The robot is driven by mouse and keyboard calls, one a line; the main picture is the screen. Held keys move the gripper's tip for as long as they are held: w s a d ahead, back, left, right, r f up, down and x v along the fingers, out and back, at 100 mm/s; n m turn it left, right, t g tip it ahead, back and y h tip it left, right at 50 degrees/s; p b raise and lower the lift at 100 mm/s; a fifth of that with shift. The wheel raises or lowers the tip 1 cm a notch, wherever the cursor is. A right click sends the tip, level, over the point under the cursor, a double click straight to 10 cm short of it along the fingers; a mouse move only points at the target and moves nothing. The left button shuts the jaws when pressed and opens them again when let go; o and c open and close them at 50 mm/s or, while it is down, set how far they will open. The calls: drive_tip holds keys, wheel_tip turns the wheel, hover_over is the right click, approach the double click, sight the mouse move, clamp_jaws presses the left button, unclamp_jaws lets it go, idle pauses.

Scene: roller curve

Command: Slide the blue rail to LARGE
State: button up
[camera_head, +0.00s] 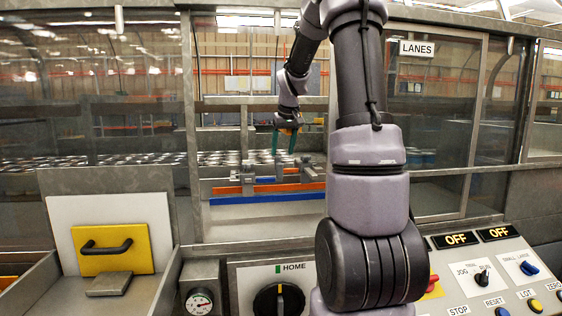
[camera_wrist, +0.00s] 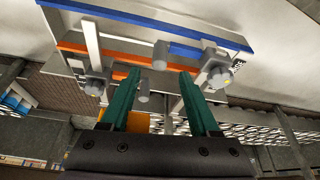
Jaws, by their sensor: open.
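The blue rail (camera_head: 255,198) lies behind the open window, along the front of the rail assembly. In the wrist view the blue rail (camera_wrist: 165,22) runs across the top, beyond my fingertips. Orange rails (camera_head: 270,188) lie just behind it. Grey clamp blocks (camera_head: 248,178) stand at the rails, with another at the right (camera_head: 308,168). My gripper (camera_head: 285,152) hangs above and behind the blue rail. In the wrist view its green fingers (camera_wrist: 160,75) are spread, with grey cylinders (camera_wrist: 160,55) showing between them. The fingers look apart from the blue rail. I cannot read a LARGE mark by the rail.
The window frame (camera_head: 193,120) and glass panes flank the opening. A conveyor of rollers (camera_head: 130,158) runs behind. The control panel (camera_head: 500,275) at front right has a SMALL/LARGE switch (camera_head: 528,268). A yellow plate with a black handle (camera_head: 107,247) is at left. My arm hides part of the opening.

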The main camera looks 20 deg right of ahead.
drive_tip(key=shift+v, duration=1.3)
drive_tip(key=s+a+r+m+t, duration=0.1)
drive_tip(key=s+a+r, duration=0.5)
drive_tip(key=s+a, duration=0.45)
drive_tip(key=s+a+m+t+y, duration=0.1)
drive_tip(key=s+a, duration=0.2)
drive_tip(key=s, duration=0.6)
drive_tip(key=s+a+f+y, duration=0.1)
drive_tip(key=s+a, duration=0.2)
drive_tip(key=s, duration=0.5)
drive_tip(key=shift+s+f+m+t+y, duration=0.3)
drive_tip(key=shift+s+m+t, duration=0.1)
